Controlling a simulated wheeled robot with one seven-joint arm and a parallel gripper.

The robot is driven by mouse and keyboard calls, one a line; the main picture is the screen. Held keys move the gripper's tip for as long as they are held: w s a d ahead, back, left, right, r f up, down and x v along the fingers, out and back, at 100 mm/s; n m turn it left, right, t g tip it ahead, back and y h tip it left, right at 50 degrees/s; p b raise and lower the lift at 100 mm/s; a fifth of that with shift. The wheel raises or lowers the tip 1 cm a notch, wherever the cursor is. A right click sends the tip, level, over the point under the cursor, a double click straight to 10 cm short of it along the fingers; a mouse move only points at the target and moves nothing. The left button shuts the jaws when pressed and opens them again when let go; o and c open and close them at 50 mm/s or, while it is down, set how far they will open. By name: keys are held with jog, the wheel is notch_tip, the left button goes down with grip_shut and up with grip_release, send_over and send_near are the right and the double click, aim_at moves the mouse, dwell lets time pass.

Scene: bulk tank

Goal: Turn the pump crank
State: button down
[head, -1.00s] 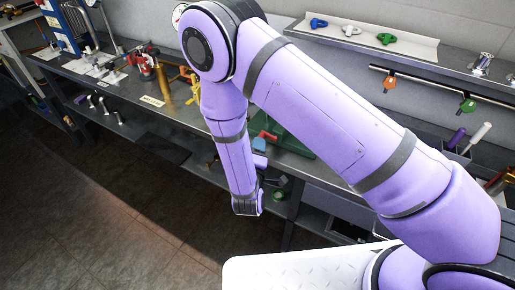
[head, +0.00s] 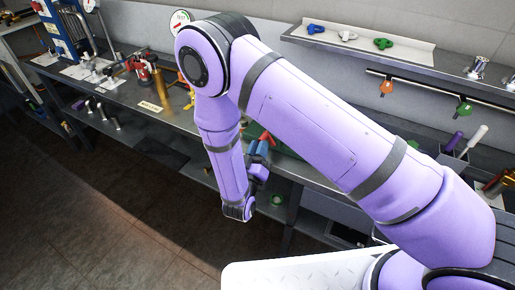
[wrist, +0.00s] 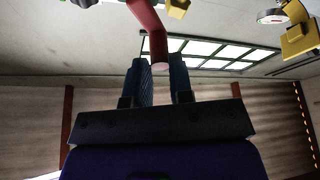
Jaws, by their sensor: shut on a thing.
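The red crank handle (wrist: 156,42) comes down from the top of the wrist view, bends, and ends between the blue fingers of my gripper (wrist: 162,78). My gripper is shut on this handle. In the head view the red crank (head: 266,136) shows as a small piece at the bench edge, just above my gripper (head: 260,148). My arm hides most of the pump, and only part of its green body (head: 289,149) shows beside the arm.
The bench (head: 317,178) runs along the wall, with a shelf below it. A brass cylinder (head: 161,88) and a red device (head: 139,66) stand on the bench to the left. Green (head: 383,44), white and blue handles lie on the upper shelf. The floor in front is clear.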

jog(key=shift+s+d+m+h, duration=0.1)
jog(key=shift+m+h, duration=0.3)
jog(key=shift+m, duration=0.1)
jog(key=c, duration=1)
grip_release()
jog(key=v, duration=1)
jog(key=shift+s, duration=0.4)
